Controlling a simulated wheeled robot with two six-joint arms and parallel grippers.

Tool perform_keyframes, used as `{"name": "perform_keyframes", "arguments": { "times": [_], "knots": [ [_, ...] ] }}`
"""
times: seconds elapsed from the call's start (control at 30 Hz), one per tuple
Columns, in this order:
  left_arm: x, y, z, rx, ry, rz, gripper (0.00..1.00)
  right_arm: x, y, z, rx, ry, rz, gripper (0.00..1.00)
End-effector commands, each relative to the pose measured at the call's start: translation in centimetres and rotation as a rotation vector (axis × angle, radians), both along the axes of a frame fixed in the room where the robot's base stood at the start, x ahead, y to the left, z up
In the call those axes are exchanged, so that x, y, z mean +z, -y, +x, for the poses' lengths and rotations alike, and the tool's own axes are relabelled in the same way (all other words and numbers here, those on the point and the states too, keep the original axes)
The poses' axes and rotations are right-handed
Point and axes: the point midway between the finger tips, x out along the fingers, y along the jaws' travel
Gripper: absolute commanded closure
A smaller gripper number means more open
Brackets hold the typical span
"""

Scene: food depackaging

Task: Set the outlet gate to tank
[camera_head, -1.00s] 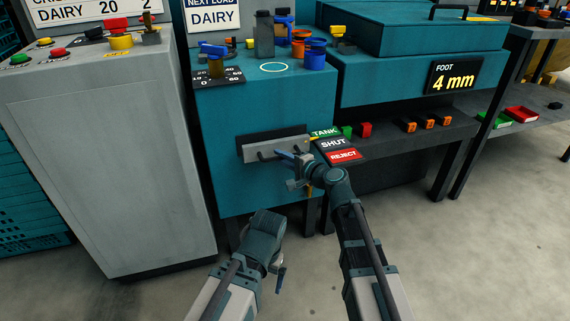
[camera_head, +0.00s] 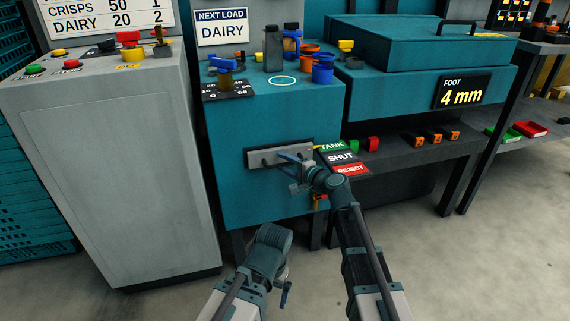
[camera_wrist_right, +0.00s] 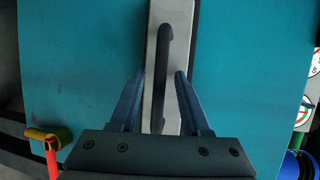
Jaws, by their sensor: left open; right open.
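The outlet gate is a grey plate (camera_head: 255,158) with a dark bar handle on the front of the teal machine. To its right are the labels TANK (camera_head: 332,146) in green, SHUT (camera_head: 341,157) in black and REJECT (camera_head: 350,169) in red. My right gripper (camera_head: 287,158) is at the plate and covers part of it. In the right wrist view the dark handle (camera_wrist_right: 162,60) runs between the two open fingers of my right gripper (camera_wrist_right: 160,76), with gaps on both sides. My left gripper (camera_head: 283,291) hangs low in front of the machine, open, away from the gate.
A grey cabinet (camera_head: 115,180) with buttons stands at the left. Cups and a bottle (camera_head: 290,45) stand on the teal machine's top. A dark shelf (camera_head: 410,150) with orange and red blocks is at the right. The floor in front is clear.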

Motion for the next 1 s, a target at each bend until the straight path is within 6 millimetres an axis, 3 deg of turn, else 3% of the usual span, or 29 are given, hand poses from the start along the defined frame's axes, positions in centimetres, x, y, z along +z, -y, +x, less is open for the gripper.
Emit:
{"name": "perform_keyframes", "arguments": {
  "times": [0.6,1.0],
  "knots": [
    [2.2,0.0,0.0,-0.005,-0.001,0.000,0.00,2.2,7.3,-8.6,-0.003,0.000,0.001,0.53],
    [2.4,0.0,0.0,-0.006,-0.001,0.000,0.00,2.5,8.8,-10.1,0.000,0.000,0.000,0.53]
  ]
}}
